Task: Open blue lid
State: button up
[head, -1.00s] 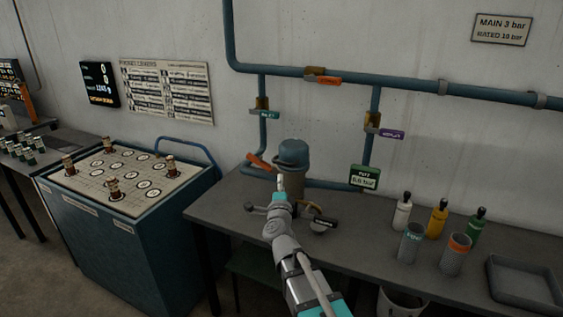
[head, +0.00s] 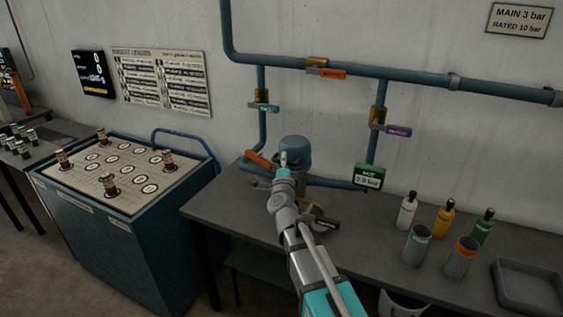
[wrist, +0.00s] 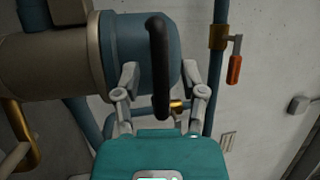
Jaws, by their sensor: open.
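The blue lid (head: 294,147) caps a grey pot on the bench; it looks closed. In the wrist view the lid (wrist: 110,50) appears on its side, with a black bar handle (wrist: 159,50) across its face. My gripper (head: 284,160) is in front of the lid in the head view and hides part of it. In the wrist view my gripper (wrist: 161,75) is open, with one finger on each side of the black handle. I cannot tell whether either finger touches the handle or the lid.
Blue pipes with an orange-handled valve (head: 333,74) and a purple-tagged valve (head: 398,131) run behind. A green gauge display (head: 368,176) stands right of the pot. Bottles, cups and a tray (head: 528,287) are at the bench's right. A blue cabinet (head: 115,235) stands left.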

jog(key=shift+a, duration=0.1)
jog(key=shift+s+a, duration=0.1)
grip_shut()
jog(key=shift+r, duration=0.15)
